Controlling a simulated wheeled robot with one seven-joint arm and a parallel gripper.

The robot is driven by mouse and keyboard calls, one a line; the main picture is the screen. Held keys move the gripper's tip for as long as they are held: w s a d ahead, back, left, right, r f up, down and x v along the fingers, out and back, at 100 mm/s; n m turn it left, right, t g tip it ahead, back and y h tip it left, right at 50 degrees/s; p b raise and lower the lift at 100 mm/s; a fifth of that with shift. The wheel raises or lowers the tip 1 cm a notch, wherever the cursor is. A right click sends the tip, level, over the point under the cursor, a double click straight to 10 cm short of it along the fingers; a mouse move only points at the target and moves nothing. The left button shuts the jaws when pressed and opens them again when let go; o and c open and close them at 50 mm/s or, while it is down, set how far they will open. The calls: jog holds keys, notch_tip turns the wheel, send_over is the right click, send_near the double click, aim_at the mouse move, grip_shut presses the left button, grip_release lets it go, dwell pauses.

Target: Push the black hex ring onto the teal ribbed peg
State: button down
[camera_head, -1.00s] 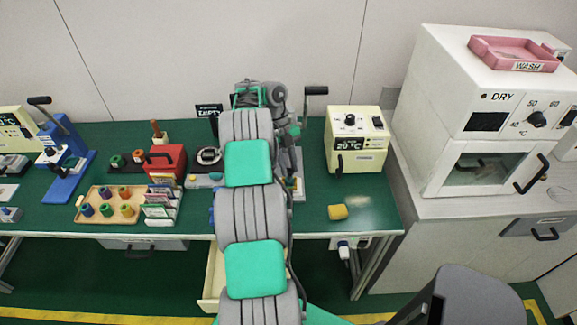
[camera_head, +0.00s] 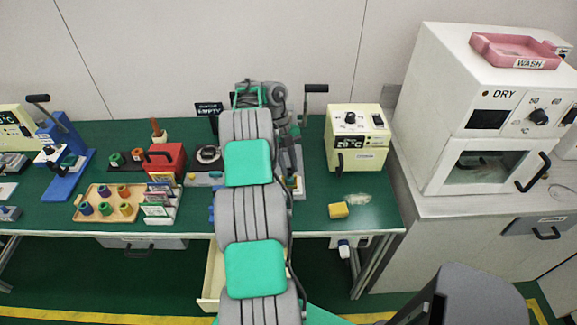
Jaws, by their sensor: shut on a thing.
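I cannot make out the black hex ring or the teal ribbed peg. My grey and green arm reaches up the middle of the picture and over the green bench (camera_head: 290,215). It covers the middle of the bench and much of the grey machine (camera_head: 297,165) there. My gripper is hidden behind the arm links, so its fingers and anything between them do not show. A wooden tray (camera_head: 78,215) at the left holds several small coloured spools, too small to identify closely.
A blue press (camera_head: 68,170) and a red box (camera_head: 168,160) stand left of my arm. A cream heater box (camera_head: 357,140) and a yellow block (camera_head: 339,210) are to its right. A white drying oven (camera_head: 470,150) stands far right. The bench's front right is mostly clear.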

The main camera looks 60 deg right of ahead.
jog(key=shift+r+p, duration=0.75)
jog(key=shift+r, duration=0.2)
jog(key=shift+f+b, duration=1.45)
dwell(0.4)
jog(key=c, duration=1.1)
grip_release()
jog(key=shift+r, duration=0.1)
